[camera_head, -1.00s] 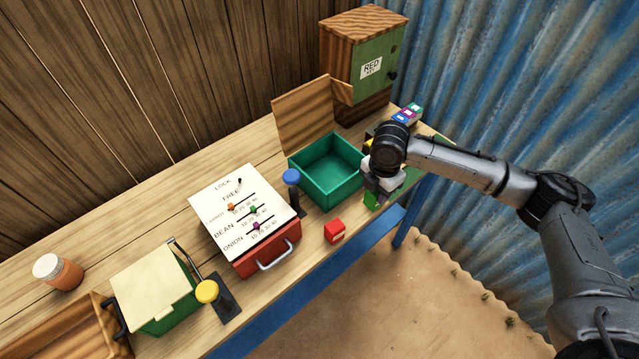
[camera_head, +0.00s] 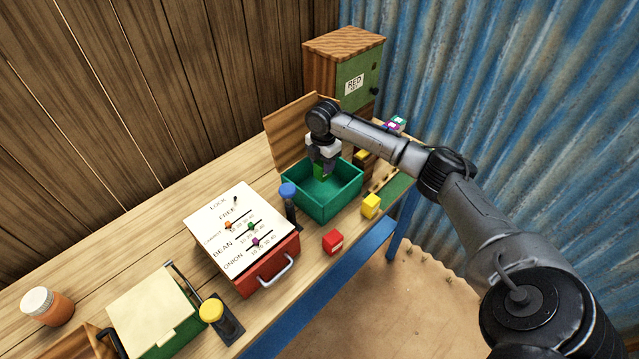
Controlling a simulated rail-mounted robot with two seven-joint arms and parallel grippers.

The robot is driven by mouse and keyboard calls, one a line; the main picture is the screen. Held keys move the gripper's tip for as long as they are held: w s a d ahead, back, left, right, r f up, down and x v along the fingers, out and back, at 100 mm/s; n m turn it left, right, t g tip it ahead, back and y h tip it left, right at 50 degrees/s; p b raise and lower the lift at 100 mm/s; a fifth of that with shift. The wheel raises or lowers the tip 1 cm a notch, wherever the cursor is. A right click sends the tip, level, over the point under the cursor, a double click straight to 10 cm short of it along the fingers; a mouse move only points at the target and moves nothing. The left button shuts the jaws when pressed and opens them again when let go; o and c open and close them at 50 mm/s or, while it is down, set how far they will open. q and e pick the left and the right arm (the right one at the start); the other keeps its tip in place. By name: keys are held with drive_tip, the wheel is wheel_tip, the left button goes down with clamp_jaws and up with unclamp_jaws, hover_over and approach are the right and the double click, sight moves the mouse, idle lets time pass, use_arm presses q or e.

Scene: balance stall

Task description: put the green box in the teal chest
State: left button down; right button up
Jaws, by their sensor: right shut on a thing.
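The teal chest (camera_head: 342,206) stands open on the bench, with its wooden lid (camera_head: 289,134) raised behind it. My right gripper (camera_head: 320,168) points down over the chest, at its back left part. It is shut on the green box (camera_head: 319,172), which shows as a small green patch between the fingers. The fingers hide part of the box, and I cannot tell whether it touches the chest floor. My left gripper is not in view.
A blue-knobbed lever (camera_head: 288,192) stands just left of the chest. A slider panel (camera_head: 236,225) is further left. A cabinet (camera_head: 343,68) rises behind.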

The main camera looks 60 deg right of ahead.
sight(323, 179)
wheel_tip(323, 179, down, 3)
drive_tip(key=shift+r, duration=0.1)
wheel_tip(323, 179, down, 5)
drive_tip(key=shift+a+r+b, duration=0.1)
drive_tip(key=shift+r+b, duration=0.05)
drive_tip(key=shift+b, duration=0.3)
drive_tip(key=o, duration=1)
drive_tip(key=shift+c, duration=0.2)
drive_tip(key=shift+r, duration=0.2)
wheel_tip(323, 179, up, 12)
drive_tip(key=shift+f+p, duration=0.1)
drive_tip(key=shift+p, duration=0.75)
